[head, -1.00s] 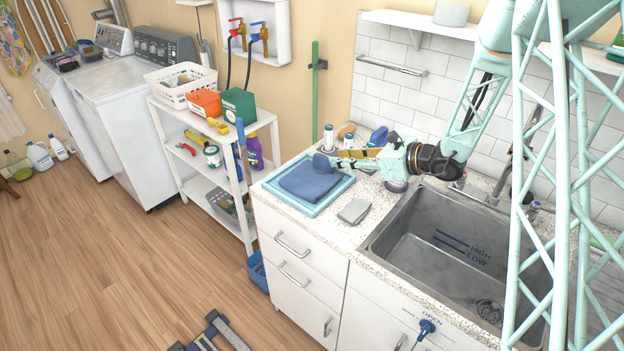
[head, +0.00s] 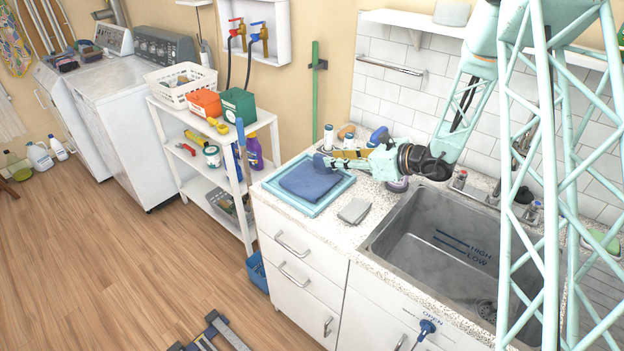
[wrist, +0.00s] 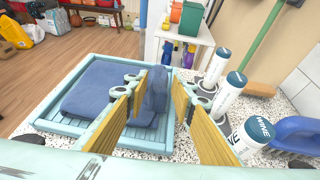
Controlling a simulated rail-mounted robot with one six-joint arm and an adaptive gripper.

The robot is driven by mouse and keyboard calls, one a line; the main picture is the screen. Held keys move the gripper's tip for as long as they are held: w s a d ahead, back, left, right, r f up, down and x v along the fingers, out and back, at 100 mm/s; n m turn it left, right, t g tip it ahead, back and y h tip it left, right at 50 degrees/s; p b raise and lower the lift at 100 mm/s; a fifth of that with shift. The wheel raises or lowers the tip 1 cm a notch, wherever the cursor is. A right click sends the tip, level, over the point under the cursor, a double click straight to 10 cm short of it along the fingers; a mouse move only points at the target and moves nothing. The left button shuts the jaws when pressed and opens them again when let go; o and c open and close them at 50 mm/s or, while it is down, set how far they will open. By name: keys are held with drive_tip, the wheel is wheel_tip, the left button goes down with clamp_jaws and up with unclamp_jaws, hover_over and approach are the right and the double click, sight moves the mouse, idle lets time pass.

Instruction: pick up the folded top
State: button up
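The folded top is a dark blue folded cloth (head: 310,181) lying flat in a light blue tray (head: 337,193) on the counter. It also shows in the wrist view (wrist: 95,90), left of my fingers. My gripper (head: 335,160) is over the tray's back right side, beyond the folded top. In the wrist view my yellow-padded fingers (wrist: 155,84) stand apart. A rounded dark blue thing (wrist: 154,92) shows between the fingertips; I cannot tell what it is or whether the fingers touch it. The folded top appears to rest clear of my gripper.
A grey sponge-like block (head: 354,211) lies between tray and sink (head: 440,235). A white shelf (head: 222,185) stands left of the counter.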

sight(311, 175)
drive_tip(key=shift+a, duration=0.1)
drive_tip(key=shift+x, duration=2.45)
clamp_jaws()
